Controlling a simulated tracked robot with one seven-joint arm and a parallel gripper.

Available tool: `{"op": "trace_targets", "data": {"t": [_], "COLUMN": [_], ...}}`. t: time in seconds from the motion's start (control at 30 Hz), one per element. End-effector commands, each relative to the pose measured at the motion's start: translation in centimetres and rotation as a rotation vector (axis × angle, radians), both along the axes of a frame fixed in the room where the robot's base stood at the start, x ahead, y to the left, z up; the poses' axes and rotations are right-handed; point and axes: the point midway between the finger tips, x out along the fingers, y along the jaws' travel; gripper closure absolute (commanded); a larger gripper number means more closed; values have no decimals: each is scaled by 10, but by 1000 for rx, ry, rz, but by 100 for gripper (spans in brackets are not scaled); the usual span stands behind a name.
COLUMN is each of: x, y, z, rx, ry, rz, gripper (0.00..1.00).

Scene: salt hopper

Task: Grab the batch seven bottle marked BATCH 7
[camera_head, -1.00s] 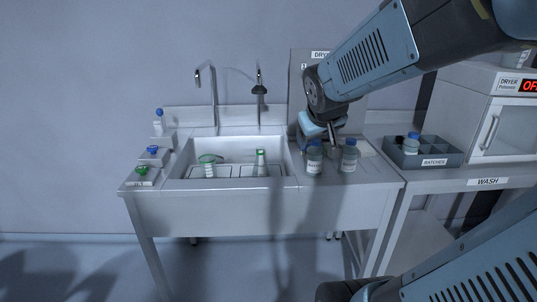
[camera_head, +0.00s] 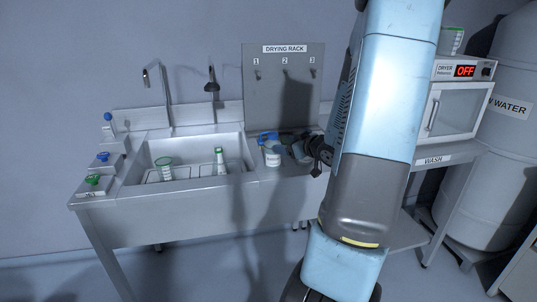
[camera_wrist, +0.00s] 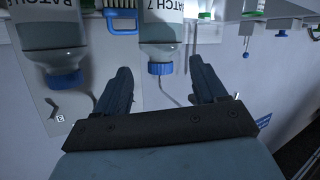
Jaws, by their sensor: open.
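The BATCH 7 bottle (camera_wrist: 162,30) hangs upside down in the wrist view, with its label readable and its blue cap toward the picture's middle. My gripper (camera_wrist: 160,68) is open, one finger on each side of the cap in the picture, and nothing is gripped. I cannot tell whether the fingertips reach the bottle's depth. A second blue-capped bottle (camera_wrist: 55,30) marked BATCH is left of it, its number cut off. In the head view one labelled bottle (camera_head: 273,158) shows right of the sink; its number is unreadable there. My arm hides much of the counter beside it.
The sink (camera_head: 190,182) holds a green-rimmed beaker (camera_head: 165,171) and a green-capped tube (camera_head: 220,163). A drying rack panel (camera_head: 283,95) stands behind the bottles. A blue brush (camera_wrist: 122,18) lies between the two bottles in the wrist view. The dryer (camera_head: 453,108) is at right.

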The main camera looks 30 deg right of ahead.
Motion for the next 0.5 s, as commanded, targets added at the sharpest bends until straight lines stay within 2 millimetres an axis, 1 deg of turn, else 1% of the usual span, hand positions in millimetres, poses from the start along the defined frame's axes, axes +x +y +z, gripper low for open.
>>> {"op": "trace_targets", "data": {"t": [0.03,0.1,0.3,0.4,0.5], "x": [-5,-11,-27,-30,-26], "y": [-7,-10,-17,-18,-16], "z": [-6,-7,-6,-4,-4], "rx": [43,96,206,232,241], "ry": [-34,-91,-215,-248,-259], "rz": [15,46,104,120,126], "gripper": [29,29,29,29,29]}}
